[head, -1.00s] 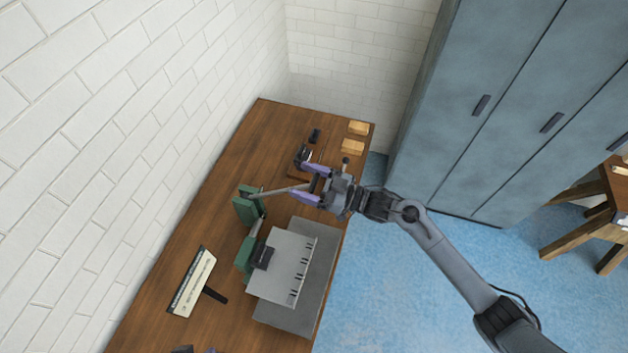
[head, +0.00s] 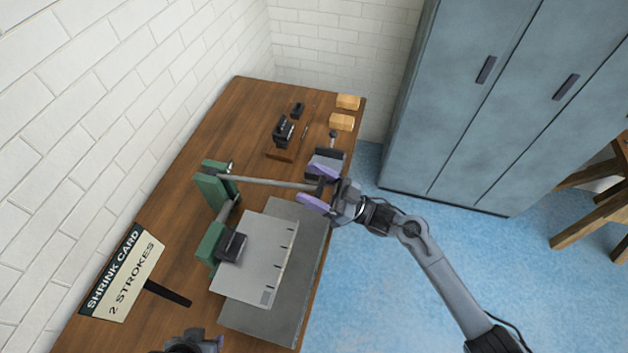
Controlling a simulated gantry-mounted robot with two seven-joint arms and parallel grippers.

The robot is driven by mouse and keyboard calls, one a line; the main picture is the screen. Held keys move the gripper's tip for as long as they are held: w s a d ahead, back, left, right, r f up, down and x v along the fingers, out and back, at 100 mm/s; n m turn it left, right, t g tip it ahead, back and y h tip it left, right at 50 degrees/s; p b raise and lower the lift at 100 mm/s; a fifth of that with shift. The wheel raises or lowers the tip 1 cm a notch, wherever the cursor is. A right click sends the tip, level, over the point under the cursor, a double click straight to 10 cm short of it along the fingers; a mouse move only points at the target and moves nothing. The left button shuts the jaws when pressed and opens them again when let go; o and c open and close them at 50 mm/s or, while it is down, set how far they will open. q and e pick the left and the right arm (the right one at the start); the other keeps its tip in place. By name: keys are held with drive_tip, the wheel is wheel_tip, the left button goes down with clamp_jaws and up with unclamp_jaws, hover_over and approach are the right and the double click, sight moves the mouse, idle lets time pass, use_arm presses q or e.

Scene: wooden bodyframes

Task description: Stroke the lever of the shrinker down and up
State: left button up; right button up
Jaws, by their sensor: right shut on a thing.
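The shrinker (head: 212,190) is a green machine on the wooden bench, with a grey metal lever (head: 270,183) reaching out to the right. My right gripper (head: 318,190), with purple fingers, is shut on the lever near its outer end. A light grey sheet (head: 262,258) lies with its left edge at the shrinker's black jaw block (head: 233,246), over a darker grey plate. Part of my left gripper (head: 192,342) shows at the bottom edge; its fingertips are not clear.
A sign (head: 123,273) reading "SHRINK CARD 2 STROKES" stands at the left. Black tools (head: 284,131) and wooden blocks (head: 341,122) lie at the bench's far end. Blue cabinets (head: 490,100) stand beyond the open blue floor at right.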

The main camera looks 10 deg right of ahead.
use_arm(q)
drive_tip(key=shift+f+b, duration=0.35)
drive_tip(key=shift+f, duration=0.15)
use_arm(e)
drive_tip(key=shift+d+f, duration=0.2)
drive_tip(key=shift+f, duration=0.8)
use_arm(q)
drive_tip(key=shift+d, duration=0.1)
drive_tip(key=shift+d, duration=0.1)
use_arm(e)
drive_tip(key=o, duration=1.3)
drive_tip(key=shift+s+d, duration=0.1)
drive_tip(key=shift+c, duration=0.2)
use_arm(q)
drive_tip(key=shift+s+d, duration=0.1)
drive_tip(key=shift+d, duration=0.05)
use_arm(e)
drive_tip(key=shift+o, duration=0.7)
drive_tip(key=shift+s+d, duration=0.1)
drive_tip(key=shift+d, duration=0.05)
use_arm(q)
drive_tip(key=shift+a, duration=0.2)
